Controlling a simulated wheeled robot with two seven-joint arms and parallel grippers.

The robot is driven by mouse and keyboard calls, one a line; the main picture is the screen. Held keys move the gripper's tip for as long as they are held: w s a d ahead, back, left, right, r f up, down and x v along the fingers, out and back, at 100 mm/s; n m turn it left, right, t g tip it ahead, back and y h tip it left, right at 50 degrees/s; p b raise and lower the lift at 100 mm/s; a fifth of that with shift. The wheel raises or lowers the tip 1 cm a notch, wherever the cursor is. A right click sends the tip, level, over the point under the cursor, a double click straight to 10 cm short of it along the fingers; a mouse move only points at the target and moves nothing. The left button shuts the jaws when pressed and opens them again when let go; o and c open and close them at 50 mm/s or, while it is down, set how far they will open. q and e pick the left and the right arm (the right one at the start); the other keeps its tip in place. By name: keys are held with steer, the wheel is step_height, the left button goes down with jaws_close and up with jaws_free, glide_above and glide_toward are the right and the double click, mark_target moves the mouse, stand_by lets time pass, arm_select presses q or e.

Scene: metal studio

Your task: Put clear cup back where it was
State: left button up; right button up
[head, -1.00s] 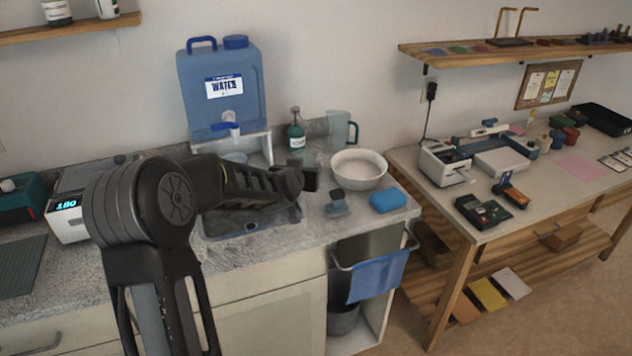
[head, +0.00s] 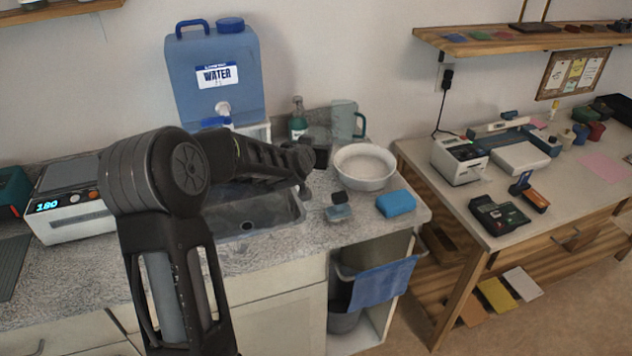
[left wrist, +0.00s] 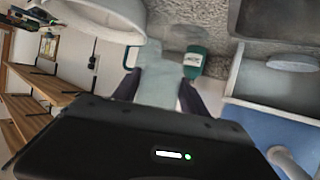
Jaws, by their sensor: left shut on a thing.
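My left gripper (left wrist: 160,92) shows in the left wrist view with its two dark fingers shut on the clear cup (left wrist: 160,85), a pale, see-through shape between them. In the head view my left gripper (head: 322,152) is over the back of the counter, right of the sink and left of the white bowl. The cup is hard to make out there, against the soap bottle and a clear pitcher (head: 345,120) with a teal handle. I cannot tell whether the cup touches the counter. My right gripper is not in view.
The green soap bottle (head: 298,120) stands close behind the gripper. The white bowl (head: 364,168) is to its right. A blue sponge (head: 396,203) and a small brush (head: 339,207) lie in front. The blue water jug (head: 213,95) stands at the left, behind the sink (head: 250,224).

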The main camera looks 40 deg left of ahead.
arm_select(q)
glide_above(315, 186)
step_height(315, 186, down, 6)
steer(key=shift+r+p, duration=0.15)
steer(key=shift+p, duration=0.2)
step_height(315, 186, down, 4)
steer(key=shift+r+p, duration=0.25)
steer(key=shift+p, duration=0.1)
steer(key=shift+f, duration=0.15)
steer(key=shift+f, duration=0.15)
steer(key=o, duration=1.4)
